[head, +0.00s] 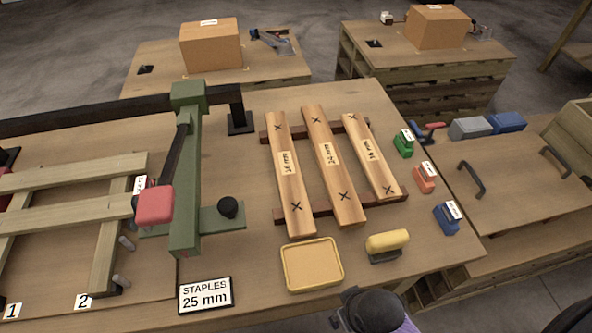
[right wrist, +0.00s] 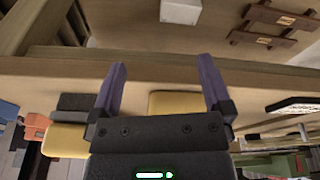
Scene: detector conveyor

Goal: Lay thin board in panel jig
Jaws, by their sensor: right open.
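Three wooden boards lie side by side across two dark red battens in the head view: a left board (head: 289,190), a middle board (head: 340,185) and a shorter right board (head: 377,172). Each has a millimetre label, too small to read surely, and black X marks. The panel jig (head: 55,270) is at the left, with pale slats (head: 65,176) lying lengthwise over crosswise ones. My right gripper (right wrist: 162,62) is open and empty in the right wrist view. In the head view, part of it shows at the bottom edge, in front of the table. My left gripper is out of view.
A green arm (head: 187,200) with a red head (head: 155,205) stands at the jig's right side. A yellow tray (head: 312,266), a yellow-handled tool (head: 387,241) and a staples sign (head: 205,295) are near the front edge. Green, orange and blue blocks (head: 446,218) line the right.

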